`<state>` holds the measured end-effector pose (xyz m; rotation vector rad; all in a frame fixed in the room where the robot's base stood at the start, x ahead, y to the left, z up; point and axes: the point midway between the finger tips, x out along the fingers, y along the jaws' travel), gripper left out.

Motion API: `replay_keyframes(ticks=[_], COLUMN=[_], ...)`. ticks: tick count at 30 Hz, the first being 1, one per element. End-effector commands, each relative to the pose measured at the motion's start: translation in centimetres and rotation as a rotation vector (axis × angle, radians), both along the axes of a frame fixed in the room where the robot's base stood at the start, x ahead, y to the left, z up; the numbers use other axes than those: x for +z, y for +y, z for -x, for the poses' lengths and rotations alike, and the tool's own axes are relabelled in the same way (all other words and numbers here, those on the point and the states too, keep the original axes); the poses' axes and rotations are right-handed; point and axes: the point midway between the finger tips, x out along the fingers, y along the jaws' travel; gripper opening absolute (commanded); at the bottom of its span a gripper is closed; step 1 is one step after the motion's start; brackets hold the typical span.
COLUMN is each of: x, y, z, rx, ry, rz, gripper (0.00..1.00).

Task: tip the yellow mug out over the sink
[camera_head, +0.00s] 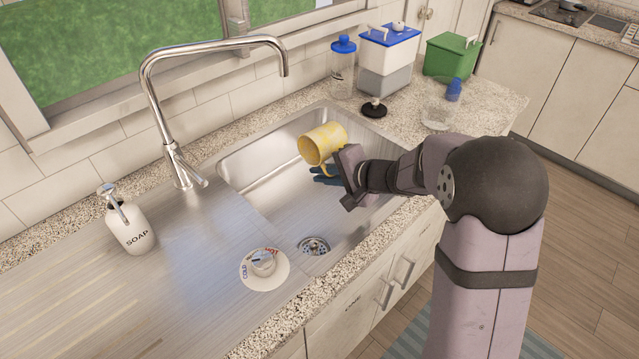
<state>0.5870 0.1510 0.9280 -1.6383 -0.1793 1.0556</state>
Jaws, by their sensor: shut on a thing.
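The yellow mug (321,145) is over the far part of the sink basin, lying tilted on its side with its rim toward the lower left. My gripper (336,172) is shut on the mug near its handle, on the mug's right and lower side. The fingertips are partly hidden by the mug and the gripper body. The steel sink (285,200) has a drain (314,246) near its front. Whether anything is inside the mug or coming out of it cannot be seen.
A tall faucet (150,100) stands left of the basin. A soap bottle (130,230) and a tap knob (263,262) are on the left. A blue-capped jar (342,70), blue-lidded container (388,60), green box (452,55) and clear bottle (440,105) stand on the back counter.

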Motion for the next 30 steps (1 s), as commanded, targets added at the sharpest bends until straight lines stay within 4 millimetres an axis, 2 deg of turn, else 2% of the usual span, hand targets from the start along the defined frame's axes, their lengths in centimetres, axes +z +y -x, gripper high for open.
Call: replay_keyframes(ticks=[11, 30], x=[-0.7, -0.6], y=[-0.6, -1.5], z=[-0.8, -1.6], rx=[0.002, 0.0], ry=[-0.102, -0.213], rz=[0.098, 0.209], gripper=[0.0, 0.0])
